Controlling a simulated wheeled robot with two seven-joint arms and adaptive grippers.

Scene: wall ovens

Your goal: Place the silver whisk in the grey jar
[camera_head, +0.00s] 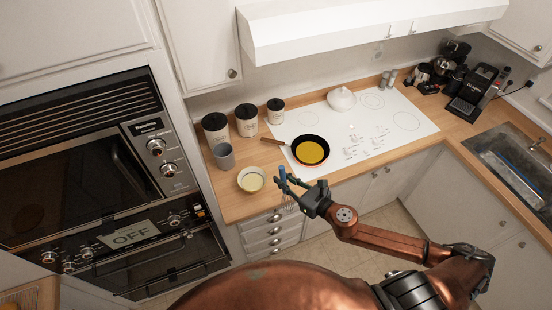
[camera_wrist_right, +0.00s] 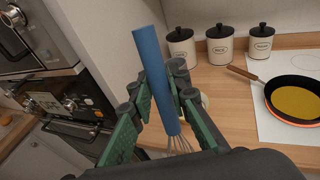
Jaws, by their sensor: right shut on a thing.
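The whisk has a blue handle (camera_wrist_right: 152,72) and thin silver wires (camera_wrist_right: 182,145). My right gripper (camera_head: 288,182) is shut on the handle, and the whisk hangs wires down in front of the counter edge. The handle's top sticks up above the fingers in the wrist view. The grey jar (camera_head: 224,156) stands upright on the counter at the left, apart from the gripper and to its upper left. My left gripper is not in view.
A bowl with yellowish contents (camera_head: 251,180) stands between jar and gripper. White canisters (camera_head: 246,121) stand behind the jar. A pan (camera_head: 310,150) with yellow contents is on the white cooktop (camera_head: 400,122). The wall oven (camera_head: 100,170) borders the counter's left.

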